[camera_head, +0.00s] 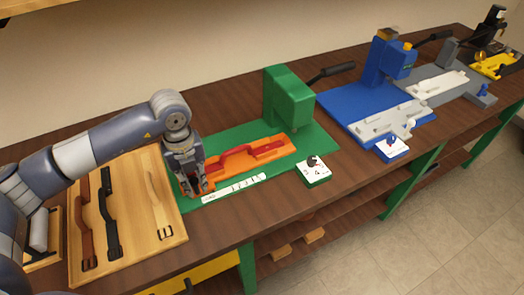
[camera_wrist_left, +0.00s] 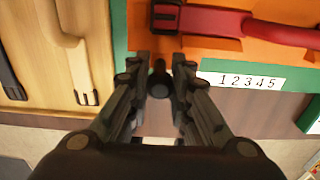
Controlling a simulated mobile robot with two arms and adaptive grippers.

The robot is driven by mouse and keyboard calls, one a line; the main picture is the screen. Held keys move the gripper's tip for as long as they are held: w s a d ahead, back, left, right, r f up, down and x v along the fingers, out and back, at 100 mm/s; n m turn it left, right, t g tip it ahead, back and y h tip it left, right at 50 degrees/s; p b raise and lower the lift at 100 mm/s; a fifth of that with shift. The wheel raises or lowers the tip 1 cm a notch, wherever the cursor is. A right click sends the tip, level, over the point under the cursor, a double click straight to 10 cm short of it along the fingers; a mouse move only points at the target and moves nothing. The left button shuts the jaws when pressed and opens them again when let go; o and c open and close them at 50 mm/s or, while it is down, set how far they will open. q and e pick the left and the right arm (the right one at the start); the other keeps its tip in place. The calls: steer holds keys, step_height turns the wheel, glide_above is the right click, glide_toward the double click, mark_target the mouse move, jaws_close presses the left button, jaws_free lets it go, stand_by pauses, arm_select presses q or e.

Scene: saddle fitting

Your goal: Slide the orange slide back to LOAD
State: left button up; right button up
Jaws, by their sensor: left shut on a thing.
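The orange slide (camera_head: 222,175) lies on the green base plate (camera_head: 312,142) of the green station, with a red strap (camera_head: 238,153) on it. In the left wrist view the slide (camera_wrist_left: 200,48) and the red strap (camera_wrist_left: 212,21) are at the top. My left gripper (camera_head: 194,190) is at the slide's left end. In the left wrist view my left gripper (camera_wrist_left: 160,90) is shut on a small dark knob (camera_wrist_left: 159,82) beside the slide's edge. The fingers partly hide how the knob joins the slide. My right gripper is in neither view.
A white strip with numbers (camera_head: 234,189) lies along the slide's front side. A green press head (camera_head: 288,97) stands behind the slide. A wooden board (camera_head: 142,230) with straps lies to the left. A small dial box (camera_head: 314,171) and a blue station (camera_head: 350,112) are to the right.

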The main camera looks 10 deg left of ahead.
arm_select(q)
steer(key=shift+s+a, duration=0.2)
steer(key=shift+a, duration=0.3)
steer(key=shift+s+a, duration=0.15)
steer(key=shift+a, duration=0.5)
steer(key=shift+s+a, duration=0.1)
steer(key=shift+o, duration=0.4)
steer(key=o, duration=0.6)
steer(key=shift+a, duration=0.1)
steer(key=shift+o, duration=0.7)
steer(key=shift+s+a, duration=0.1)
steer(key=shift+s, duration=0.05)
steer(key=shift+a, duration=0.15)
steer(key=shift+d, duration=0.25)
